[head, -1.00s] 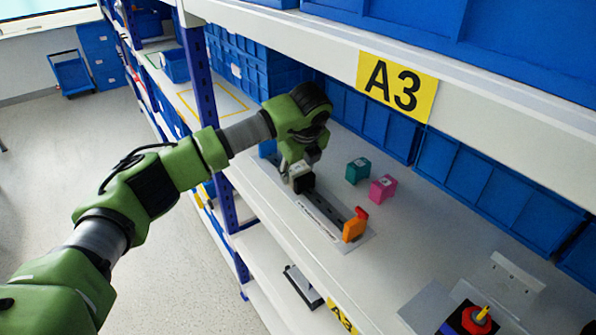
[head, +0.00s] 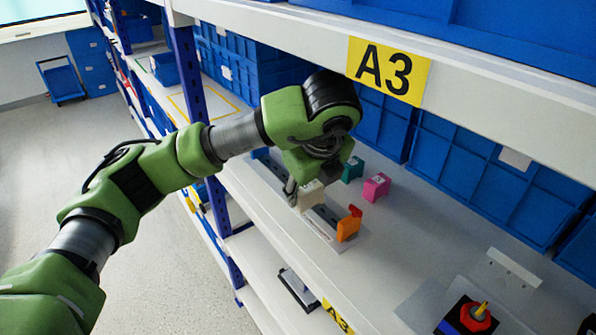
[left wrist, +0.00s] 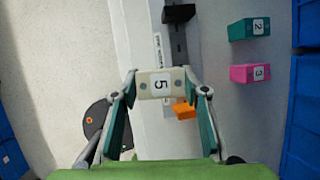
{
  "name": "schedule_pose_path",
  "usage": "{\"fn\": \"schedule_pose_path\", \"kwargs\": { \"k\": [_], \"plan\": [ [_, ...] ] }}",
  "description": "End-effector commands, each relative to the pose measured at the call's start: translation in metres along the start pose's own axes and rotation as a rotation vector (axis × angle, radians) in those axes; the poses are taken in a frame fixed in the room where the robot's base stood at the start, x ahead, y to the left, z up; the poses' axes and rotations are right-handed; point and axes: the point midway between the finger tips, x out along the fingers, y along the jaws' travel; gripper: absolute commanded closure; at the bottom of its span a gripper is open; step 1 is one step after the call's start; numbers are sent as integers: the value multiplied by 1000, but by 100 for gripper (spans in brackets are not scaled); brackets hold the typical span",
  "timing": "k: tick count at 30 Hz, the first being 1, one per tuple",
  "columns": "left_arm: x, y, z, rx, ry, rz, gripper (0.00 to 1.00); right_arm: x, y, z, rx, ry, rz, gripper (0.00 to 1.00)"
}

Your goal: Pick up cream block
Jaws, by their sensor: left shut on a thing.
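The fingers also show in the left wrist view (left wrist: 167,90), one on each side of the block. The block appears raised in front of the dark rail on the white shelf. The far part of the gripper is hidden behind my wrist in the head view. My right gripper is not in view.
An orange block (head: 349,224) stands at the rail's near end. A teal block (head: 352,169) and a pink block (head: 376,187) stand behind the rail. A black block (left wrist: 178,13) shows on the rail. A red rotary switch (head: 475,316) is at lower right. Blue bins (head: 470,170) line the back.

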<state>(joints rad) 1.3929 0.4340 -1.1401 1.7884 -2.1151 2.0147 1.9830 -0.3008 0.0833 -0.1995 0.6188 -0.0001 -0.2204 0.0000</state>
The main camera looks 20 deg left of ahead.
Motion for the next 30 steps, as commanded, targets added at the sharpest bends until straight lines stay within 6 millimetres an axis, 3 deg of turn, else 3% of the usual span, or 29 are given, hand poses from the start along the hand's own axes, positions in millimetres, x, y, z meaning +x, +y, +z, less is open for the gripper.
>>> {"fn": "schedule_pose_path", "kwargs": {
  "k": [1, 6, 15, 21, 30],
  "plan": [
    [-14, 3, -9, 8, -2, -2, 92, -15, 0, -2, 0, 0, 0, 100],
    [-33, 19, -52, 11, -1, -2, 92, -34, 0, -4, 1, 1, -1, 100],
    [-60, 42, -118, 8, 0, -1, 92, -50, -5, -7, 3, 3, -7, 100],
    [-68, 50, -140, 4, 0, -1, 92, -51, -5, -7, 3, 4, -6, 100],
    [-80, 51, -141, -1, -1, 0, 92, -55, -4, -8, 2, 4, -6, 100]
  ]
}}
